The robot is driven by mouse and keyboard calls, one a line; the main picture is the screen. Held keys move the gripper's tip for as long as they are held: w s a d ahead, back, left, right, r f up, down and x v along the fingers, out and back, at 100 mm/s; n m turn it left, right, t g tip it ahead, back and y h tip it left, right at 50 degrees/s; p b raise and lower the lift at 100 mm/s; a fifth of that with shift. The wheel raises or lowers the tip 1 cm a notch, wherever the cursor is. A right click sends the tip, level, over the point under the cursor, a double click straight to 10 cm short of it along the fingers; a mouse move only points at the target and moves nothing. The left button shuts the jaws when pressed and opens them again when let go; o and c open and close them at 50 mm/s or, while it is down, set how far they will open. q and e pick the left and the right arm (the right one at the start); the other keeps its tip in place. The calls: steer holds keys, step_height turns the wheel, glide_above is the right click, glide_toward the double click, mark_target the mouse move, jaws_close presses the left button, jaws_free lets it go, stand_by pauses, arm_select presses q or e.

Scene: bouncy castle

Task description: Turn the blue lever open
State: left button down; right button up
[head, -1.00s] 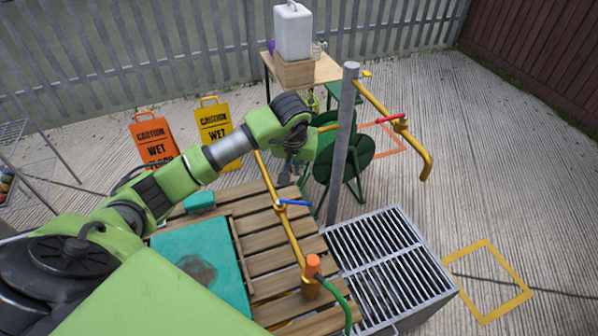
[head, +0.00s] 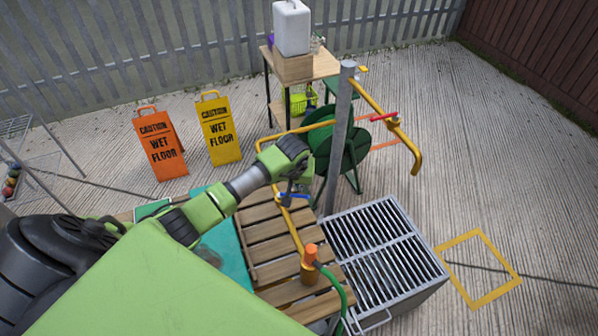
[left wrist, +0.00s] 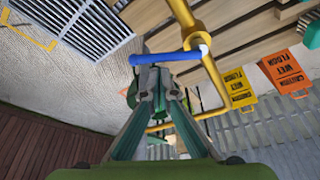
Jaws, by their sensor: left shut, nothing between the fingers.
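The blue lever (head: 300,196) sits on a valve of the yellow pipe (head: 294,232) above the wooden pallet and is partly hidden by my gripper in the head view. In the left wrist view the blue lever (left wrist: 165,57) sticks out to the left from the valve, crosswise to the yellow pipe (left wrist: 212,72). My left gripper (head: 290,187) is at the lever. In the left wrist view its shut, empty fingertips (left wrist: 152,72) are right beside the lever's middle; I cannot tell whether they touch it. My right gripper is not in view.
A grey post (head: 338,135) stands behind the lever, with a red lever (head: 384,117) on another yellow pipe. A metal grate (head: 384,252) lies right of the wooden pallet (head: 272,246). A green hose (head: 340,287) hangs from the orange-topped tap (head: 310,254). Wet floor signs (head: 220,130) stand behind.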

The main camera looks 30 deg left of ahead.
arm_select(q)
steer(key=shift+s+d+f, duration=0.1)
steer(key=shift+s+f, duration=0.05)
steer(key=shift+s, duration=0.2)
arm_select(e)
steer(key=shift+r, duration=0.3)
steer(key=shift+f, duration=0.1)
arm_select(q)
steer(key=shift+b, duration=0.4)
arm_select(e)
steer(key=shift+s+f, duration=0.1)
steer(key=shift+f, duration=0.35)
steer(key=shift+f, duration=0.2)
